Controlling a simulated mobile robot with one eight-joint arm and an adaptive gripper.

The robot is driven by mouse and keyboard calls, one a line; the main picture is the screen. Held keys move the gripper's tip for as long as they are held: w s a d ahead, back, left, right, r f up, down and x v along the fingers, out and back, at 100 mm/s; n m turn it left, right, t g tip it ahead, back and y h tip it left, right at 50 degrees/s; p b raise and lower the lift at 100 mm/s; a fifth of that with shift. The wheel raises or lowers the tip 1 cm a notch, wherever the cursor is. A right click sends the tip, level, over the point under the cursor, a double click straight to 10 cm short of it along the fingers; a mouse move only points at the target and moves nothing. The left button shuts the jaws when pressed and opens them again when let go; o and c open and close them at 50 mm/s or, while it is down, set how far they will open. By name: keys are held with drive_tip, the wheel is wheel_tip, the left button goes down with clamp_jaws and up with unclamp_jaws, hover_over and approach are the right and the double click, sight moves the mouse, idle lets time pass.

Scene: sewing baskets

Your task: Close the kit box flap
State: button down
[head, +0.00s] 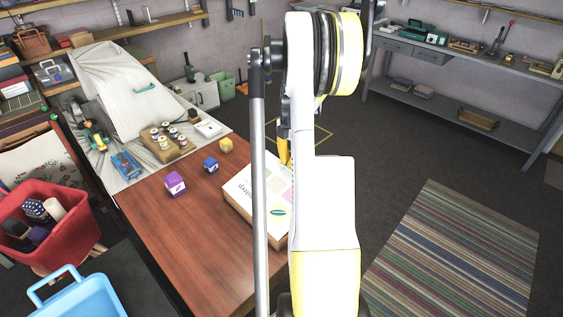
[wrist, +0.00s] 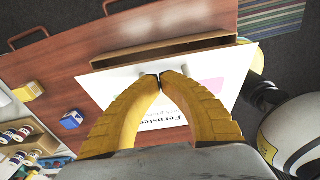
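The kit box is a low cardboard box (wrist: 165,46) on the red-brown table. Its white flap (wrist: 178,98), printed with text and coloured patches, lies under my fingers in the wrist view. A brown cardboard band shows beyond the flap's far edge; the flap looks partly raised, but its exact angle is unclear. In the head view the printed white flap (head: 240,190) shows left of my arm, which hides its right part.
Purple (head: 175,183), blue (head: 211,164) and yellow (head: 226,145) cubes stand left of the box on the table (head: 190,240). A tray of spools (head: 160,142) is farther back. A red basket (head: 50,240) and blue tray (head: 85,297) are at left. Striped rug and open floor lie right.

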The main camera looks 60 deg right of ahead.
drive_tip(key=shift+s+d+f+b, duration=0.1)
drive_tip(key=shift+d+f+b, duration=0.15)
drive_tip(key=shift+f, duration=0.45)
drive_tip(key=shift+s+d+f+b, duration=0.1)
drive_tip(key=shift+d+f+b, duration=0.2)
drive_tip(key=shift+f, duration=0.4)
drive_tip(key=shift+s+d+f+b, duration=0.1)
drive_tip(key=shift+d+f+b, duration=0.15)
drive_tip(key=shift+f, duration=0.45)
drive_tip(key=shift+w+r, duration=0.1)
drive_tip(key=shift+w, duration=0.05)
